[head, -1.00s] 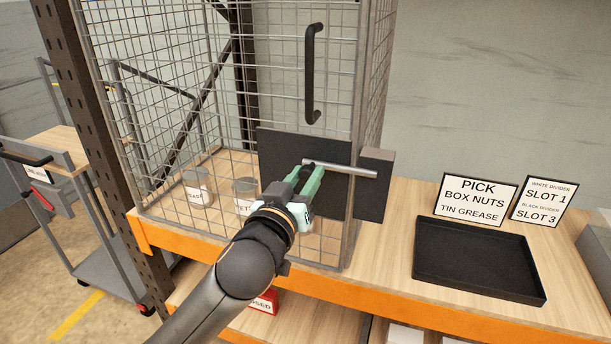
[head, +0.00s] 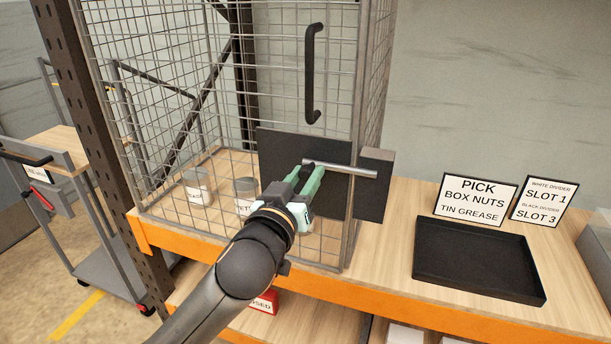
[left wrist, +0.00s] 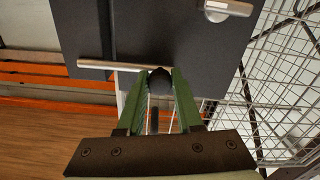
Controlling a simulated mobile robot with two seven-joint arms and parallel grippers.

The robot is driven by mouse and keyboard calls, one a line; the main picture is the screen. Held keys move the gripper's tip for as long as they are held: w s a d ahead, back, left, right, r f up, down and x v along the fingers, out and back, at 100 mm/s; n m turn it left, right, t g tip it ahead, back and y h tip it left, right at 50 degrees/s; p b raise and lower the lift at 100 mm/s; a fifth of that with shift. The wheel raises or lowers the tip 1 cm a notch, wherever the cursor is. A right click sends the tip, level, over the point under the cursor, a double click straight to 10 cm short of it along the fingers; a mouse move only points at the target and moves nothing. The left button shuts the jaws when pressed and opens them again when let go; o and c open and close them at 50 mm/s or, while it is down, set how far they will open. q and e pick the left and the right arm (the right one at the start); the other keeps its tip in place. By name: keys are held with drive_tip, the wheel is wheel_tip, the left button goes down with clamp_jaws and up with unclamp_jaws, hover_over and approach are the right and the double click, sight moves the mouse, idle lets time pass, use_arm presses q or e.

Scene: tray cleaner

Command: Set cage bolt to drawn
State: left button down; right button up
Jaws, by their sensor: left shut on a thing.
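The cage bolt (head: 345,170) is a silver rod lying across the dark plate (head: 335,195) on the cage front. In the head view its right end overlaps the dark block (head: 377,160) beside the plate. My left gripper (head: 309,182) is at the rod's left end. In the left wrist view the green fingers of my left gripper (left wrist: 160,86) are shut on the bolt's black knob (left wrist: 160,76), and the rod (left wrist: 108,66) runs left from it. The fingers and hand hide part of the knob. My right gripper is not in view.
The wire cage (head: 180,95) has a black vertical handle (head: 312,75) and holds two tins, one (head: 197,187) left of the other (head: 245,192). A black tray (head: 478,262) and signs (head: 476,200) stand to the right. A post (head: 110,150) and a cart (head: 60,150) are at left.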

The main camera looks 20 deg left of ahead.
use_arm(q)
drive_tip(key=a+p, duration=0.1)
drive_tip(key=a, duration=0.4)
drive_tip(key=shift+w+a, duration=0.1)
drive_tip(key=shift+a, duration=0.35)
drive_tip(key=c, duration=0.6)
unclamp_jaws()
drive_tip(key=shift+a, duration=0.15)
